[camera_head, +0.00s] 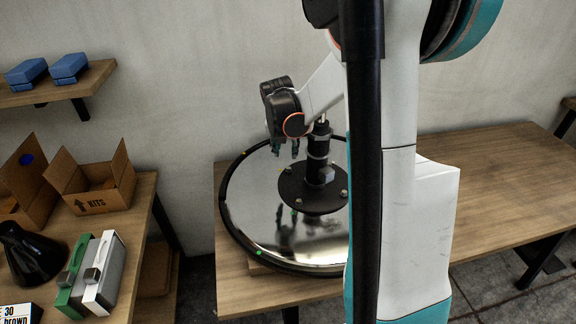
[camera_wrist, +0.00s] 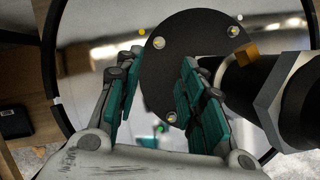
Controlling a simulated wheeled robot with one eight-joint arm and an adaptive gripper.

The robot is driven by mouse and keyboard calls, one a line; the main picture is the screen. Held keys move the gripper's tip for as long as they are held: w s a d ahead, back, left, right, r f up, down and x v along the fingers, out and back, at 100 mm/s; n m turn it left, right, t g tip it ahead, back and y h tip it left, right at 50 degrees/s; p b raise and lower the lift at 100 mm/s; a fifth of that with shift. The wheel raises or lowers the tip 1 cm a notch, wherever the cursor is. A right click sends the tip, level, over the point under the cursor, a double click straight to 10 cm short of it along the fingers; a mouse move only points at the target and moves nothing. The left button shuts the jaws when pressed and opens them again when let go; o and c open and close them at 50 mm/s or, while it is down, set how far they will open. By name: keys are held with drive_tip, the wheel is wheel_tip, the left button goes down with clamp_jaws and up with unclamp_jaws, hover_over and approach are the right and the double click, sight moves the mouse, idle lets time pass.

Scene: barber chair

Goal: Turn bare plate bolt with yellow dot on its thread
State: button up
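A black round plate (camera_head: 300,190) with several silver bolts sits on a mirror-like disc (camera_head: 255,215), around a dark column (camera_head: 318,150). In the wrist view the black plate (camera_wrist: 195,75) shows a bolt (camera_wrist: 158,43) with a small yellow dot (camera_wrist: 142,32) just beside it. I cannot tell whether the dot is on the thread. Another bolt (camera_wrist: 172,118) has a green dot nearby, and a third (camera_wrist: 232,31) a whitish one. My gripper (camera_wrist: 160,57) is open, its teal fingers either side of the yellow-dot bolt's line. In the head view my gripper (camera_head: 285,148) points down above the plate; contact is unclear.
The column (camera_wrist: 245,88) with its grey hex collar (camera_wrist: 280,100) stands close right of my fingers. A small block (camera_wrist: 245,54) sits beside it. The disc's dark raised rim (camera_head: 226,225) surrounds everything. A side table at left holds boxes (camera_head: 95,185); the wooden table (camera_head: 500,185) is bare at right.

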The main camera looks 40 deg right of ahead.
sight(289, 169)
drive_tip(key=b+x, duration=0.4)
drive_tip(key=x, duration=0.8)
drive_tip(key=shift+f+b, duration=0.1)
drive_tip(key=shift+b, duration=0.2)
clamp_jaws()
